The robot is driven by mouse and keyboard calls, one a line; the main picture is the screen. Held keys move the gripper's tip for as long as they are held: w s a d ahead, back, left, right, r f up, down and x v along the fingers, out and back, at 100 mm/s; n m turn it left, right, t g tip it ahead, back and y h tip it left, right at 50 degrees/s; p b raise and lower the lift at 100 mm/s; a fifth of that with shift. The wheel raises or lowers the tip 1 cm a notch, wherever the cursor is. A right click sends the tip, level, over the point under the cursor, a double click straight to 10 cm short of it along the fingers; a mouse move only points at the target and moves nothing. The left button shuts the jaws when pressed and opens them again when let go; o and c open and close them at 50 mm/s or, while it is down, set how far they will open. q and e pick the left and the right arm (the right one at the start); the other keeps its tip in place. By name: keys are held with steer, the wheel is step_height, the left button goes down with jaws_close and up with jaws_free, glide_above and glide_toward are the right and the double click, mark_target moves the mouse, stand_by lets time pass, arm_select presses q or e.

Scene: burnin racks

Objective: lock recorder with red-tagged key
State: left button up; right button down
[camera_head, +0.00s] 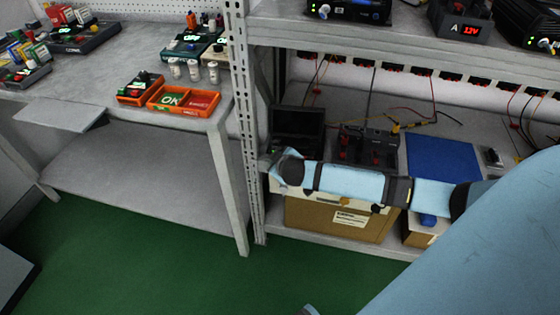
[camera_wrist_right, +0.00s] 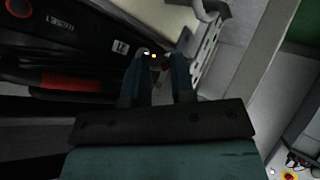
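My right arm (camera_head: 350,183) crosses the head view from the right, and its far end is beside the rack's upright post. The right gripper (camera_wrist_right: 158,62) shows in the right wrist view with its two fingers a small gap apart. A small dark and reddish piece with a bright yellow dot shows at the fingertips; I cannot tell whether it is the red-tagged key or whether it is gripped. A black device (camera_wrist_right: 65,35) with white lettering and a "12" label, perhaps the recorder, lies beside the fingertips. My left gripper is not in view.
A perforated post (camera_head: 240,110) stands between the left table (camera_head: 75,120) and the rack. On the rack's lower shelf are an open black case (camera_head: 297,125), a blue mat (camera_head: 442,160) and cables. A cardboard box (camera_head: 340,218) sits below. Orange trays (camera_head: 183,99) lie on the table.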

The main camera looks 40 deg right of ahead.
arm_select(q)
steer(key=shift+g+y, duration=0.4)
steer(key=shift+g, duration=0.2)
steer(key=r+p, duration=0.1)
steer(key=p, duration=0.3)
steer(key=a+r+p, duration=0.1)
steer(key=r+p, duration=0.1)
steer(key=p, duration=0.3)
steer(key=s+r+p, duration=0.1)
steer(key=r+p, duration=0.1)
steer(key=p, duration=0.3)
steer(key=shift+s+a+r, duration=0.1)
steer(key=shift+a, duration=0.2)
arm_select(e)
steer(key=n+g+h, duration=0.2)
steer(key=g+h, duration=0.1)
steer(key=w+a+n+g+h, duration=0.1)
steer(key=n+g+h, duration=0.4)
steer(key=g+h, duration=0.1)
steer(key=h, duration=0.1)
steer(key=shift+w+a+f+n, duration=0.3)
steer(key=shift+n, duration=0.1)
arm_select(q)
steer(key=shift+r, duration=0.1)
arm_select(e)
steer(key=shift+h, duration=0.3)
